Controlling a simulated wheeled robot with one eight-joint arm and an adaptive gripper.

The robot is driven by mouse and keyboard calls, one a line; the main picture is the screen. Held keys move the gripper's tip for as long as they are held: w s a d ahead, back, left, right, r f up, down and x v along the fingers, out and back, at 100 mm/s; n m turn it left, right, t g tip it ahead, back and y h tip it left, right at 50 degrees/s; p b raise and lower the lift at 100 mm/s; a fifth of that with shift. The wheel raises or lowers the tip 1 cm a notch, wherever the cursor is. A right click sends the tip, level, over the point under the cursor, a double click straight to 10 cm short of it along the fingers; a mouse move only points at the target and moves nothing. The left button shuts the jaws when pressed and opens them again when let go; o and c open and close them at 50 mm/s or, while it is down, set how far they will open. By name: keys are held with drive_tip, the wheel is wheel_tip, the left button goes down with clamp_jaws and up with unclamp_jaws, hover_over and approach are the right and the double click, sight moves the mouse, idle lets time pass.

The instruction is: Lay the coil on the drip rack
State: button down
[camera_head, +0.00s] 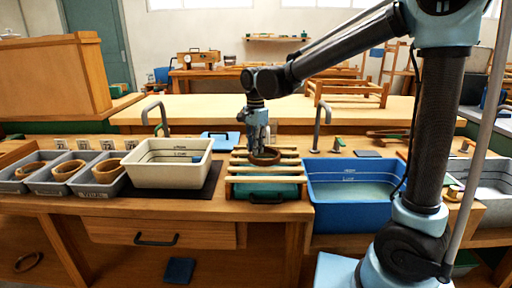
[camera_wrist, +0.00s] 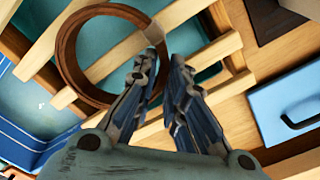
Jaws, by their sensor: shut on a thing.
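The coil (camera_head: 265,158) is a brown ring of bark. It lies level over the pale wooden slats of the drip rack (camera_head: 236,179), near the rack's middle; I cannot tell whether it touches them. My gripper (camera_head: 262,147) points down at the coil and is shut on its rim. In the wrist view the coil (camera_wrist: 70,60) shows at the upper left, with slats (camera_wrist: 110,58) under it. My fingers (camera_wrist: 163,62) meet its near right edge, and the fingertips partly hide the held spot.
A cream basin (camera_head: 165,176) stands left of the rack and a blue water tub (camera_head: 350,205) right of it. Grey bins (camera_head: 98,190) with more coils stand at far left. A blue lidded box (camera_head: 220,140) lies behind. Taps (camera_head: 325,112) rise at the back.

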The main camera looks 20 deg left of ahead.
drive_tip(key=c, duration=1.6)
unclamp_jaws()
wheel_tip(320, 180, up, 12)
drive_tip(key=shift+s, duration=0.1)
